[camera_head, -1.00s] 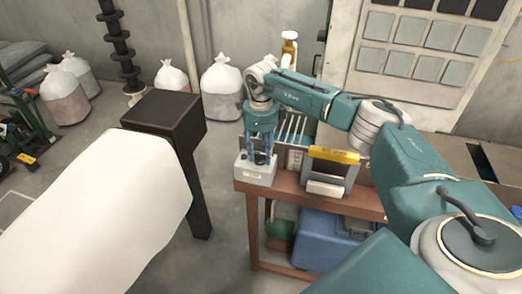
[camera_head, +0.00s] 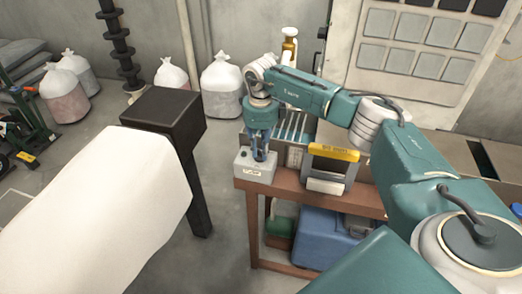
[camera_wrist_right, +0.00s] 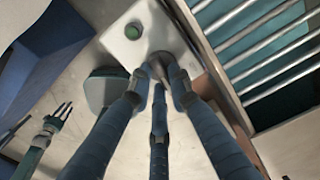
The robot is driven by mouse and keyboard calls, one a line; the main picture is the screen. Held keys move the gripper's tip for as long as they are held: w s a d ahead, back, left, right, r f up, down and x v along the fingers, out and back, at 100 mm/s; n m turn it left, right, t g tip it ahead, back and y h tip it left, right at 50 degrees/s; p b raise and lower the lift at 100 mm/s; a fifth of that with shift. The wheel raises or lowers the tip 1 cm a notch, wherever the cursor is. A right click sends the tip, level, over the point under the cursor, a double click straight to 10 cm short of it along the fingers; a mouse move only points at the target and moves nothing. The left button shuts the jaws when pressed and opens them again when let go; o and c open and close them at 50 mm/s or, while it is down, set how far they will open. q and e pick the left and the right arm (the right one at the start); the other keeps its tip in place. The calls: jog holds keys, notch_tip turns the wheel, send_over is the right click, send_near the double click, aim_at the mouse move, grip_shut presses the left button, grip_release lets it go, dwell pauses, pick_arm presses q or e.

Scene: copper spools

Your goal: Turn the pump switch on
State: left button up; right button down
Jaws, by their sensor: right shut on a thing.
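The pump switch is a light grey box (camera_head: 250,171) with a label, at the near left corner of the wooden bench. In the right wrist view the box top (camera_wrist_right: 124,55) carries a round green button (camera_wrist_right: 132,31) and a grey knob (camera_wrist_right: 165,63). My right gripper (camera_head: 260,155) points down over the box. Its blue fingers are shut on the knob in the right wrist view (camera_wrist_right: 161,78) and partly hide it. The green button is clear of the fingers.
A rack with metal bars (camera_wrist_right: 262,40) stands close beside the box. A grey device with a yellow top (camera_head: 333,153) sits to the right on the bench (camera_head: 300,192). A blue case (camera_head: 325,238) is below. White sacks (camera_head: 221,80) stand by the wall.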

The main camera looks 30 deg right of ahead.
aim_at(258, 151)
jog(key=m, duration=0.3)
jog(key=shift+w+a+m+b, duration=0.1)
jog(key=shift+m+b, duration=0.2)
jog(key=shift+b, duration=0.05)
jog(key=m, duration=0.4)
jog(key=shift+w+r+m, duration=0.1)
jog(key=shift+m, duration=0.2)
jog(key=m, duration=0.4)
jog(key=shift+w+a+b, duration=0.1)
jog(key=shift+w+b, duration=0.05)
jog(key=shift+b, duration=0.15)
jog(key=shift+w+r+m, duration=0.1)
jog(key=shift+m, duration=2.1)
jog(key=c, duration=1.6)
grip_release()
notch_tip(258, 151, up, 12)
jog(key=shift+f, duration=0.1)
